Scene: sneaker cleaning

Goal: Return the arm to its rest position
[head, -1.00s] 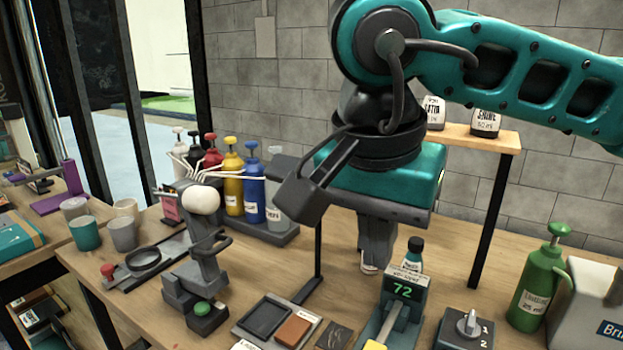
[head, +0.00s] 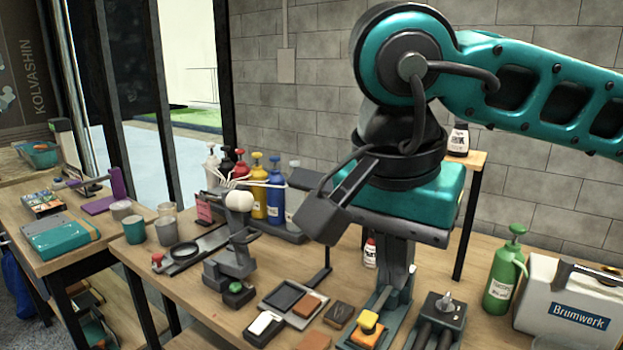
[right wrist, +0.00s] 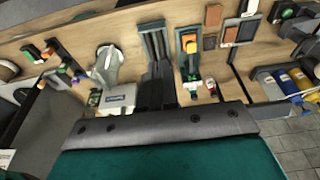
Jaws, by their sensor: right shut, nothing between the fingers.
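My right arm (head: 540,90) comes in from the right in the head view, raised over the workbench (head: 180,295). My right gripper (head: 396,283) points down from the teal wrist housing, shut and empty. It hides part of the teal-based device (head: 383,315) behind it, which carries a yellow-topped block (head: 368,322). In the right wrist view the dark fingers (right wrist: 156,92) are together over the bench, with nothing seen between them. Whether they touch anything below cannot be told. My left gripper does not show.
A green pump bottle (head: 503,275) and a grey Brumwerk case (head: 570,305) stand at the right. Pump bottles (head: 273,200), a stand with a white ball (head: 238,200) and cups (head: 165,228) are at the left. A shelf (head: 478,160) stands behind the arm. A second table (head: 75,265) is far left.

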